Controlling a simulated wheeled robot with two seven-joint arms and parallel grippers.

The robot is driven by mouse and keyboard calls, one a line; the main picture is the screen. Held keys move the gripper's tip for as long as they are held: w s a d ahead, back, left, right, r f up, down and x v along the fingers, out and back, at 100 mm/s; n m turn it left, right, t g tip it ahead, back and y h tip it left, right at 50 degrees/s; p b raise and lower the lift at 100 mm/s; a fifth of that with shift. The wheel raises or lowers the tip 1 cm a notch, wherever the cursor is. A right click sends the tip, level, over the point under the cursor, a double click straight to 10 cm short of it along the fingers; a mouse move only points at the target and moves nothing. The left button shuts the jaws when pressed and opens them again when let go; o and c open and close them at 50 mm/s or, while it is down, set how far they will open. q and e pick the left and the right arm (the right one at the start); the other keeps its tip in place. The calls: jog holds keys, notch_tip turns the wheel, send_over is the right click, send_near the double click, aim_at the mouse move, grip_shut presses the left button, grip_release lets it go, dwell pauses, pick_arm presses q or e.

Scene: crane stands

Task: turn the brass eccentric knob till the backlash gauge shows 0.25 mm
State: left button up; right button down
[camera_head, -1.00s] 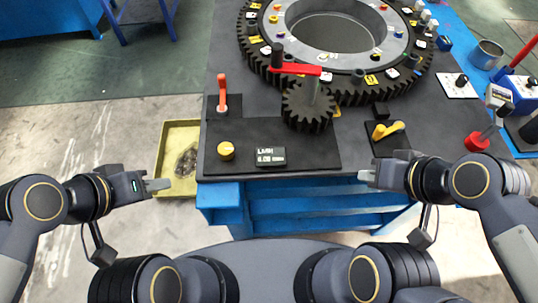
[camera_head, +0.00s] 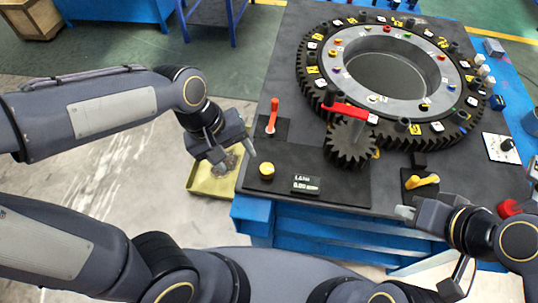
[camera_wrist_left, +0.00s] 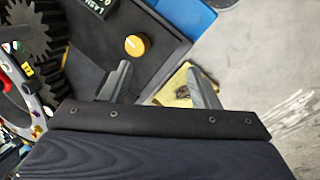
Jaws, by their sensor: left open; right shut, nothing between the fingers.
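The round brass knob (camera_head: 267,171) stands on the black plate near the table's front left edge. The small dark backlash gauge (camera_head: 307,184) lies to its right; its digits are too blurred to read surely. My left gripper (camera_head: 238,157) is open and empty, to the left of the knob and apart from it. In the left wrist view, the knob (camera_wrist_left: 135,45) shows beyond the spread fingers (camera_wrist_left: 163,82), nearer the left finger and not between them. My right gripper (camera_head: 405,212) is shut and empty at the table's front edge, near a yellow lever.
A dark pinion gear (camera_head: 350,147) with a red crank arm (camera_head: 347,111) meshes with a big ring gear (camera_head: 320,98). An orange-red lever (camera_head: 273,115) stands behind the knob. The yellow lever (camera_head: 424,181) is at the right. A yellow tray (camera_head: 208,188) lies on the floor left of the table.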

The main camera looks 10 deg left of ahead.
aim_at(267, 168)
pick_arm(q)
jog(key=w+d+y, duration=0.1)
jog(key=d, duration=0.1)
jog(key=w+d+n+y+p, duration=0.1)
jog(key=w+d+n+p, duration=0.1)
jog(key=d, duration=0.1)
jog(key=shift+d+f+g+y, duration=0.1)
jog(key=shift+d+g+y, duration=0.2)
jog(key=shift+g+y, duration=0.1)
jog(key=shift+w+d+f+n+y, duration=0.3)
jog(key=shift+d, duration=0.15)
notch_tip(267, 168, down, 8)
jog(key=shift+r, duration=0.1)
pick_arm(e)
notch_tip(267, 168, up, 4)
jog(key=shift+f, duration=0.25)
pick_arm(q)
jog(key=shift+c, duration=0.2)
jog(key=c, duration=0.9)
